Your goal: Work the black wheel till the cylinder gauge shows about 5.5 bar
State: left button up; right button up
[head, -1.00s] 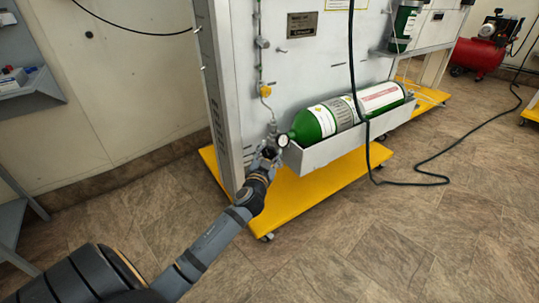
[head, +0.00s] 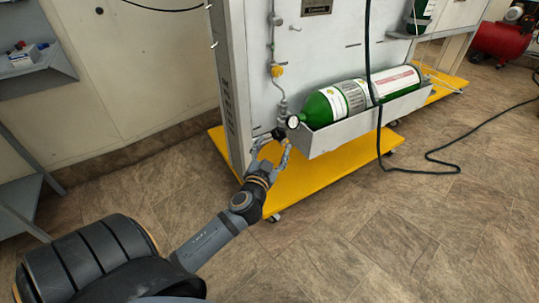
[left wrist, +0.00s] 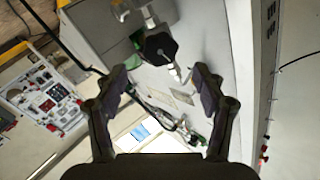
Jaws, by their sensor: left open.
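The green cylinder (head: 322,109) lies in a grey trough on the panel. Its round white-faced gauge (head: 293,121) sits at its left end; the reading is too small to make out. The black wheel (head: 279,133) is just below and left of the gauge. In the left wrist view the black wheel (left wrist: 160,47) is a dark faceted knob, ahead of the fingertips and between their lines. My left gripper (head: 271,147) is open and empty, just below the wheel, and its two fingers also show in the left wrist view (left wrist: 161,74). My right gripper is not in view.
The grey trough (head: 340,138) juts out right of my gripper. A yellow base (head: 320,180) on casters lies below. A dark hose (head: 378,125) hangs in front of the cylinder and runs across the floor. A yellow-knobbed valve (head: 277,71) is on the pipe above. The floor in front is clear.

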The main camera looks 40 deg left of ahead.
aim_at(278, 135)
pick_arm(q)
jog(key=shift+v, duration=1.85)
dwell(4.0)
jog(key=w+a+n, duration=0.1)
jog(key=w+n, duration=0.1)
jog(key=w, duration=0.1)
jog(key=w+a+n, duration=0.1)
jog(key=w+n, duration=0.1)
jog(key=w, duration=0.2)
jog(key=w+a+n, duration=0.2)
jog(key=w, duration=0.1)
jog(key=shift+w, duration=0.3)
